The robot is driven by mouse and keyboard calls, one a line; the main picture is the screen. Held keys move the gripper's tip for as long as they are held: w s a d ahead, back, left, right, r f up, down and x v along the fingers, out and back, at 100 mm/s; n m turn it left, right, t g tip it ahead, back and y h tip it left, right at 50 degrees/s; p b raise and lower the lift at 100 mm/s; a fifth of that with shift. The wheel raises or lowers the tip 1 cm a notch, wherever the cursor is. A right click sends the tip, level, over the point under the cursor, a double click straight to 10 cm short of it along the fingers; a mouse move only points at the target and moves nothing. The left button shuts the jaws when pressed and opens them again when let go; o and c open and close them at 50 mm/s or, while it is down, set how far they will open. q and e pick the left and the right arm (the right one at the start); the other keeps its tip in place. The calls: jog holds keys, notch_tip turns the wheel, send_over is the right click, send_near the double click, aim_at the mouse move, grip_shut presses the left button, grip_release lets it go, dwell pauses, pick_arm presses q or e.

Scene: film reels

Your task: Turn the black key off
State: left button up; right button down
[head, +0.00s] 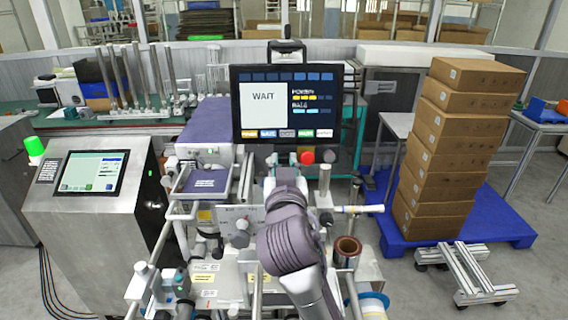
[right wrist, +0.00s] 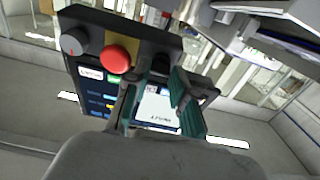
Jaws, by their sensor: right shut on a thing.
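The black key (right wrist: 160,66) is on a dark control box (right wrist: 150,22) in the right wrist view, which shows the box tilted and upside down. My right gripper (right wrist: 158,82) has its teal fingers on either side of the key and is shut on it. The fingers and the dark box partly hide the key, so its turn angle cannot be told. In the head view my right arm reaches up the middle, with the right gripper (head: 285,170) just below the monitor; the key is hidden there. My left gripper is not in view.
A red button (right wrist: 117,59) is close beside the fingers, with a grey knob (right wrist: 73,42) beyond it. The monitor (head: 287,105) above reads "WAIT". Machine rollers and posts crowd around my arm. Stacked boxes (head: 450,150) stand on a blue pallet (head: 500,232) at right.

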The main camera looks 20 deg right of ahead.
jog(key=shift+d+r+n+p, duration=0.1)
jog(key=shift+r+n+p, duration=0.1)
jog(key=shift+n+p, duration=0.55)
jog(key=n+y+p, duration=0.1)
jog(key=n+p, duration=0.2)
jog(key=n, duration=0.1)
jog(key=shift+r+y, duration=0.1)
jog(key=shift+y, duration=0.2)
jog(key=n+p, duration=0.2)
jog(key=n, duration=0.1)
jog(key=shift+d+y, duration=0.1)
jog(key=shift+y, duration=0.2)
jog(key=shift+n+y, duration=0.3)
jog(key=shift+n, duration=0.75)
jog(key=n, duration=0.6)
jog(key=n+g+y, duration=0.1)
jog(key=n, duration=0.2)
jog(key=shift+d+r+g, duration=0.1)
jog(key=shift+g, duration=0.2)
jog(key=c, duration=1.3)
grip_release()
jog(key=shift+o, duration=0.3)
jog(key=shift+w, duration=0.15)
